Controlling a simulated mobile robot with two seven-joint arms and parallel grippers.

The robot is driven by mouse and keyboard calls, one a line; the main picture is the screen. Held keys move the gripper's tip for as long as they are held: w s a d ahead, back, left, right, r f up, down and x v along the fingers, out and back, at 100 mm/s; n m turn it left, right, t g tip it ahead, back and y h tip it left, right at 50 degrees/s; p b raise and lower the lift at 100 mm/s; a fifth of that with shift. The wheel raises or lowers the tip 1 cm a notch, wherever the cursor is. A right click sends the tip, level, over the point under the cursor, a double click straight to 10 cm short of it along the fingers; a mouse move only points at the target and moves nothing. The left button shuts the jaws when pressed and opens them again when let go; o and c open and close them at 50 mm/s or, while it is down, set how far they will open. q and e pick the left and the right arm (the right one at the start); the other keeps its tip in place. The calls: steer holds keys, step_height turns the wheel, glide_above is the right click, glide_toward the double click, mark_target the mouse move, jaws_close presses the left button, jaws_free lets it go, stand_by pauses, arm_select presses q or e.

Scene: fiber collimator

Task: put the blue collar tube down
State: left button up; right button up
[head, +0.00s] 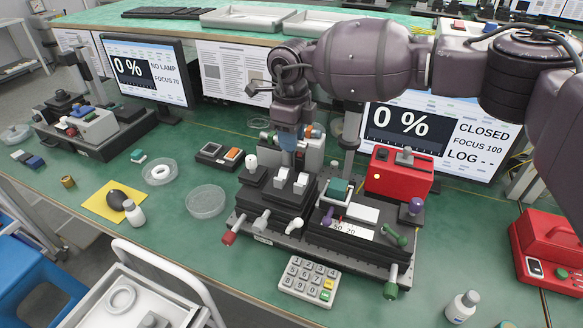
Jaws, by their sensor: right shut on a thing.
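My right gripper (289,128) comes down from the arm at the upper right over the back of the dark stage assembly (322,222). It is shut on the blue collar tube (287,141), of which a blue part shows below the fingers. The tube is roughly upright above the back of the stage, close to a grey block. I cannot tell whether its lower end touches anything. My left gripper is not in view.
A red box (398,180) stands right of the stage and a keypad (309,279) in front. Monitors stand behind. Green table is free between the keypad and dishes.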

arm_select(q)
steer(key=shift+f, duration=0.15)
arm_select(e)
step_height(320, 180, down, 9)
steer(key=shift+r, duration=0.1)
arm_select(q)
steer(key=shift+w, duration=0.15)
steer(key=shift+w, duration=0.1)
steer(key=shift+b, duration=0.3)
arm_select(e)
steer(key=shift+f, duration=0.4)
steer(key=o, duration=0.9)
steer(key=shift+o, duration=0.2)
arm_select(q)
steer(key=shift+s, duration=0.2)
